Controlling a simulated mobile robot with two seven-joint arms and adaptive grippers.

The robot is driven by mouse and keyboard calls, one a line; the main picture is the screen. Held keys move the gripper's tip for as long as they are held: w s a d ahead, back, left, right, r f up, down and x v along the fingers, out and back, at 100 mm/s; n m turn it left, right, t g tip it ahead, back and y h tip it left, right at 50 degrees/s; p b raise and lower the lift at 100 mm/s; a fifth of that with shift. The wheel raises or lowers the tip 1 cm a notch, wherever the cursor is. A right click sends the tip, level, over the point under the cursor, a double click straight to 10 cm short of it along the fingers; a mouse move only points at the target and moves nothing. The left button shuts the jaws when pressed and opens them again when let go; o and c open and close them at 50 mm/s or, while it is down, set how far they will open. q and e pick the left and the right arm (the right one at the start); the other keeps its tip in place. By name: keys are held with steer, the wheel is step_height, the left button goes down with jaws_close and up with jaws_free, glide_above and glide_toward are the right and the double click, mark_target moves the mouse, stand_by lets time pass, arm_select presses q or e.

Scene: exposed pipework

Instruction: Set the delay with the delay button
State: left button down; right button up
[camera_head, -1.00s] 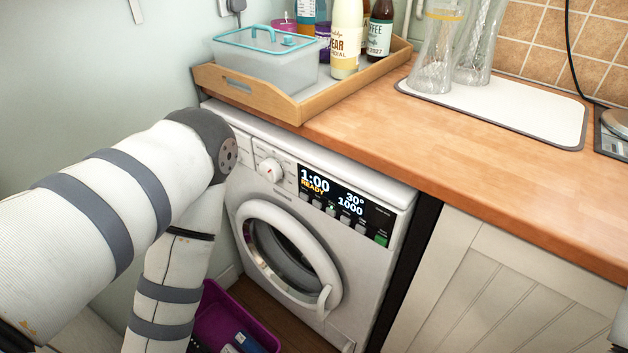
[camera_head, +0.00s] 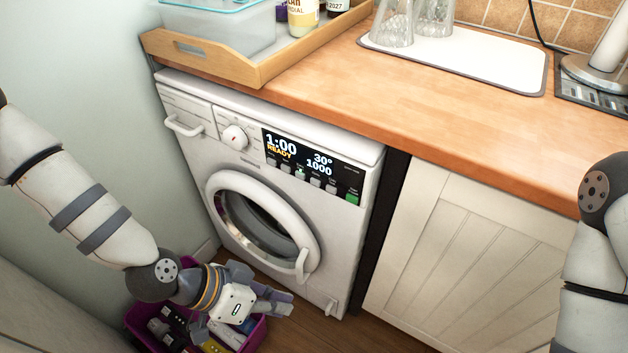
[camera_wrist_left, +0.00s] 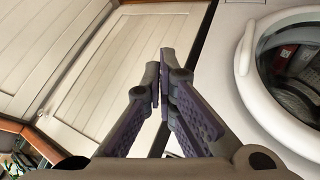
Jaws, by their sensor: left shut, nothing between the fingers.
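The washing machine (camera_head: 185,150) stands under the counter, its round door (camera_head: 265,225) closed. Its dark display (camera_head: 310,162) reads 1:00, READY, 30° and 1000. A row of small buttons (camera_head: 315,182) runs below it, with a green one (camera_head: 352,199) at the right end. Their labels are too small to read, so I cannot tell which is the delay button. My left gripper (camera_head: 288,304) is shut and empty, low in front of the machine, below the door and well below the buttons. In the left wrist view its fingers (camera_wrist_left: 163,80) meet. My right gripper is out of view.
A purple crate (camera_head: 135,318) with several items sits on the floor beneath my left arm. A wooden tray (camera_head: 200,58) with a plastic box and bottles stands on the counter (camera_head: 430,105). Glasses stand on a white mat (camera_head: 460,62). A cabinet door (camera_head: 460,240) is at right.

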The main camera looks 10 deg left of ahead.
mark_target(315, 183)
arm_select(q)
steer(key=w+a+r+m+t+h, duration=0.1)
steer(key=w+a+r+m+t, duration=0.2)
steer(key=w+r, duration=0.3)
steer(key=w, duration=0.4)
steer(key=shift+w+a+r+m+t, duration=0.3)
steer(key=shift+a+m+t, duration=0.1)
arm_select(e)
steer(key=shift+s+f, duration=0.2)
arm_select(q)
steer(key=w+d+b, duration=0.2)
steer(key=w+d, duration=0.1)
steer(key=w, duration=0.5)
steer(key=shift+w, duration=0.15)
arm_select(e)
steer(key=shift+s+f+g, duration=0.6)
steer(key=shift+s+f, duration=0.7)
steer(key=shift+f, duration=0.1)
arm_select(q)
steer(key=shift+b, duration=0.3)
